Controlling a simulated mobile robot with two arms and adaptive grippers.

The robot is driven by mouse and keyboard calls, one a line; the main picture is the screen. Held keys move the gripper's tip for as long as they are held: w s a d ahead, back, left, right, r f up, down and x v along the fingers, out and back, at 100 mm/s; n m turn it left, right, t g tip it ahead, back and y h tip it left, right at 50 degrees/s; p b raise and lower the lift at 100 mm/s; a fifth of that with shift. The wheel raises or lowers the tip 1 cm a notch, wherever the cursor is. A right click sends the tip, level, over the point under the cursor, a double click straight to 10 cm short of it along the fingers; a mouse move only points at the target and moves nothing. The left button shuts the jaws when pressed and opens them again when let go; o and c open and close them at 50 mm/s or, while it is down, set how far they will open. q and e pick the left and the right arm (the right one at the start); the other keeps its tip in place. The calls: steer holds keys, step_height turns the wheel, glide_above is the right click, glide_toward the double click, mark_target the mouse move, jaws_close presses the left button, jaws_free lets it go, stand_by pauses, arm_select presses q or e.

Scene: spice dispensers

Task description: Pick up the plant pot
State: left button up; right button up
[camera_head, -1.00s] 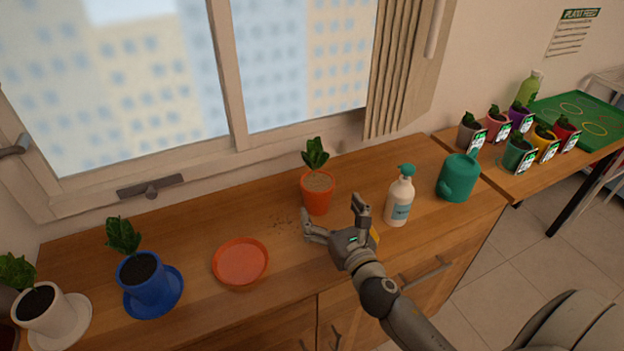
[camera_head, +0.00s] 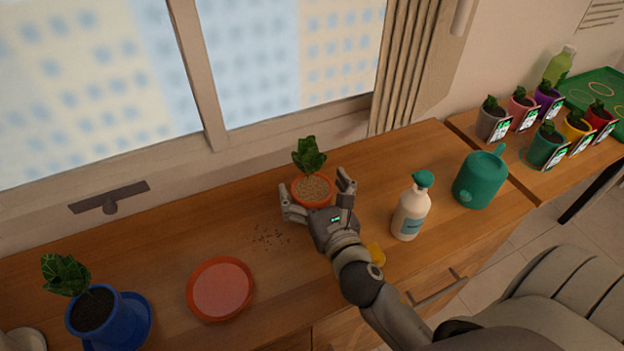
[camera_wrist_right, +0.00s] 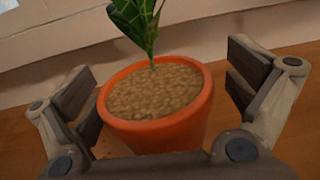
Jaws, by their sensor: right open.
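An orange plant pot (camera_head: 312,191) with pale brown soil and a green leafy plant stands upright on the wooden counter below the window. My right gripper (camera_head: 318,192) is open, with one finger on each side of the pot. In the right wrist view the pot (camera_wrist_right: 185,133) sits between the two open fingers (camera_wrist_right: 160,95), with a visible gap on the right; contact on the left cannot be told. The gripper's palm hides the lower front of the pot in the head view. My left gripper is not in view.
An empty orange saucer (camera_head: 221,289) lies left of the pot, near scattered soil (camera_head: 268,237). A blue potted plant (camera_head: 97,311) stands farther left. A white bottle (camera_head: 410,212), a yellow object (camera_head: 375,254) and a green watering can (camera_head: 479,180) are to the right.

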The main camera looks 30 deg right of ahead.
mark_target(311, 174)
steer(key=shift+a+r, duration=0.1)
steer(key=shift+a, duration=0.05)
steer(key=shift+s+a+r, duration=0.1)
steer(key=shift+s+r, duration=0.1)
steer(key=shift+s, duration=0.05)
steer(key=shift+c, duration=1.6)
steer(key=c, duration=1.2)
steer(key=shift+r, duration=0.55)
step_height(311, 174, up, 2)
steer(key=shift+r+p, duration=0.2)
steer(key=shift+p, duration=0.6)
arm_select(q)
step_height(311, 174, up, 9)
steer(key=p, duration=0.7)
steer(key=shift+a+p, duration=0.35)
steer(key=shift+p, duration=0.05)
arm_select(e)
steer(key=s+a+r, duration=0.1)
steer(key=s+r, duration=0.2)
steer(key=s, duration=0.1)
steer(key=s+a+r, duration=0.1)
steer(key=s+r, duration=0.2)
steer(key=s, duration=0.2)
steer(key=s+a+r, duration=0.1)
steer(key=s+r, duration=0.2)
steer(key=s, duration=0.1)
steer(key=shift+s+a+r, duration=0.15)
steer(key=shift+a+r, duration=0.1)
steer(key=shift+r, duration=0.05)
